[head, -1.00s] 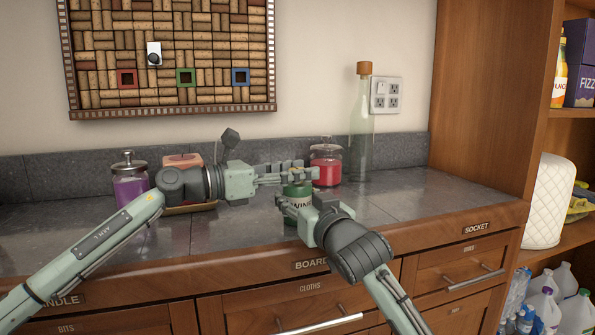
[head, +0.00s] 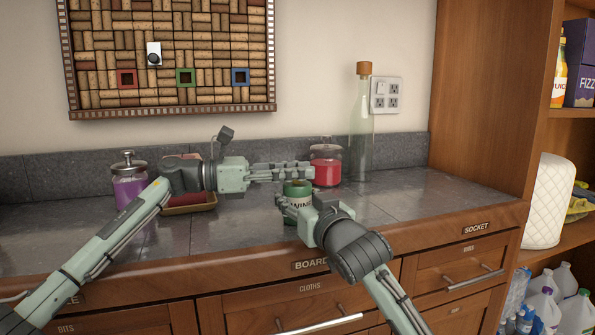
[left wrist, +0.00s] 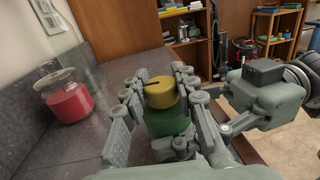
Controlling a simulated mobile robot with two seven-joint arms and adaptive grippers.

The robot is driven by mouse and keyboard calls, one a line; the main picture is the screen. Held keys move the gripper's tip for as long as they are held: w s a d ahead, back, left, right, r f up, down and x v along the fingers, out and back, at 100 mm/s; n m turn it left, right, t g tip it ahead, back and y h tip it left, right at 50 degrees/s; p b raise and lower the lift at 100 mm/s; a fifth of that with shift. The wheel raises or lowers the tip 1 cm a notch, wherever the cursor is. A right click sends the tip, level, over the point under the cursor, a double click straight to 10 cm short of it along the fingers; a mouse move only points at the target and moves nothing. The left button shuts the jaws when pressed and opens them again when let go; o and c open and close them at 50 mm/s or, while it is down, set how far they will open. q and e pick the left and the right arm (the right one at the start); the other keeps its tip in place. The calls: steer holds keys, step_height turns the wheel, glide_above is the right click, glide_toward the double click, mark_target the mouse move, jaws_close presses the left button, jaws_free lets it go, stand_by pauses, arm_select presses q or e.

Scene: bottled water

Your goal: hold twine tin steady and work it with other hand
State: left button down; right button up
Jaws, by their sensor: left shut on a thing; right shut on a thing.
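The twine tin (head: 300,190) is green with a pale lettered label and stands upright near the counter's front edge. My right gripper (head: 298,207) is shut around its body from the front; its fingers cover part of the label. My left gripper (head: 300,171) reaches in from the left over the tin's top. In the left wrist view its fingers are shut on a yellow lid (left wrist: 160,91) with a dark slot on top. The green tin (left wrist: 168,122) shows directly below the lid. I cannot tell whether lid and tin touch.
A jar of red contents (head: 326,168) stands close behind the left fingertips. A tall glass bottle (head: 361,130) is at the back right. A jar of purple contents (head: 130,190) and a tray (head: 190,207) are at the left. The counter right of the tin is clear.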

arm_select(q)
steer(key=c, duration=1.1)
jaws_free()
steer(key=shift+c, duration=0.2)
steer(key=shift+a, duration=0.15)
steer(key=s+a, duration=0.2)
steer(key=a, duration=0.9)
steer(key=shift+a, duration=0.3)
steer(key=shift+s, duration=0.1)
